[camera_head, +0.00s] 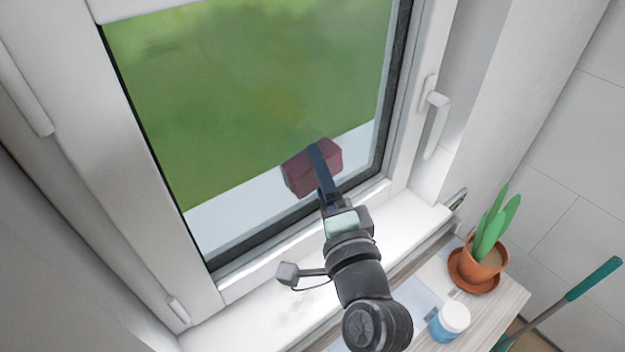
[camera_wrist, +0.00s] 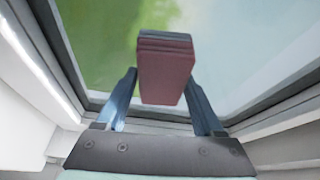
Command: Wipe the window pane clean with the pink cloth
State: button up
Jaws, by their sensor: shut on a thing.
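The pink cloth (camera_head: 299,172) is a folded, dusky pink block. My gripper (camera_head: 318,165) is shut on it, and it shows between the two blue fingers in the wrist view (camera_wrist: 166,75). The cloth is in front of the lower right part of the window pane (camera_head: 250,100); I cannot tell whether it touches the glass. The pane shows green outside, with a pale band along the bottom and faint cloudy patches. In the wrist view the pane (camera_wrist: 230,40) fills the area behind the cloth, with a hazy whitish area at right.
A white frame surrounds the pane, with a handle (camera_head: 436,118) on the right. The sill (camera_head: 400,232) below has faint smudges. At lower right, a potted plant (camera_head: 484,258) and a blue-and-white jar (camera_head: 449,322) stand on a wooden surface, with a green-handled tool (camera_head: 590,280) beside it.

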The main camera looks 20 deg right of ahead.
jog(key=shift+w+d+b, duration=0.6)
jog(key=shift+d+b, duration=0.1)
jog(key=shift+d, duration=0.75)
jog(key=shift+w+d+b, duration=0.55)
jog(key=shift+d+b, duration=0.15)
jog(key=shift+d, duration=0.7)
jog(key=shift+w+d+b, duration=0.6)
jog(key=shift+d+b, duration=0.1)
jog(key=shift+d, duration=0.75)
jog(key=s+d, duration=0.3)
jog(key=s, duration=0.4)
jog(key=shift+s+b, duration=0.25)
jog(key=shift+b, duration=0.1)
